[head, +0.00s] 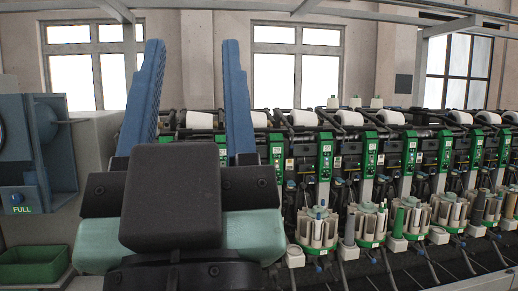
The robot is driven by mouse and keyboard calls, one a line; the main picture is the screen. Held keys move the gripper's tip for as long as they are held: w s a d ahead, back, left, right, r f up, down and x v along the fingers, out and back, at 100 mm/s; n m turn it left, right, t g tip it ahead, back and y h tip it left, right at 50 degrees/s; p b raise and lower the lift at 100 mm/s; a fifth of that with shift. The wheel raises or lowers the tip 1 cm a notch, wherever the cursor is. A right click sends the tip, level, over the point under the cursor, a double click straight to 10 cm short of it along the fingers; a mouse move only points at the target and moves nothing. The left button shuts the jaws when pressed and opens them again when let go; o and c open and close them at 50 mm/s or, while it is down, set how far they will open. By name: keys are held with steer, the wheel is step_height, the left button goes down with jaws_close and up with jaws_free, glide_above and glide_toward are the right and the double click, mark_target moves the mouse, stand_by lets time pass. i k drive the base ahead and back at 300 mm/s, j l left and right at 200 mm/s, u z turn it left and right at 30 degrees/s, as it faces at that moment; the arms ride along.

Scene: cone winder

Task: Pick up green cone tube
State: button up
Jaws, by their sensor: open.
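A green cone tube (397,222) stands upright at the front of the winder, right of centre in the head view, beside a round bobbin magazine. It looks small and partly merges with the parts around it. My gripper (193,55) fills the left foreground, its two blue fingers pointing up and spread wide apart. Nothing is between the fingers. The gripper is to the left of the green tube and much nearer the camera, well apart from it.
The cone winder has a row of green-fronted winding units (325,160) with white yarn cones (306,118) on top. Several round magazines (318,228) stand along its front. A grey-brown tube (477,208) stands farther right. A green bin (32,262) and a blue machine end (48,140) are at left.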

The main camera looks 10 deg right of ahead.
mark_target(397, 231)
steer(key=z, duration=1.45)
steer(key=i+l+u, duration=0.15)
steer(key=i, duration=0.4)
steer(key=i+l+u, duration=0.15)
steer(key=i, duration=0.35)
steer(key=i+l+u, duration=0.15)
steer(key=i+l, duration=0.25)
steer(key=i, duration=0.1)
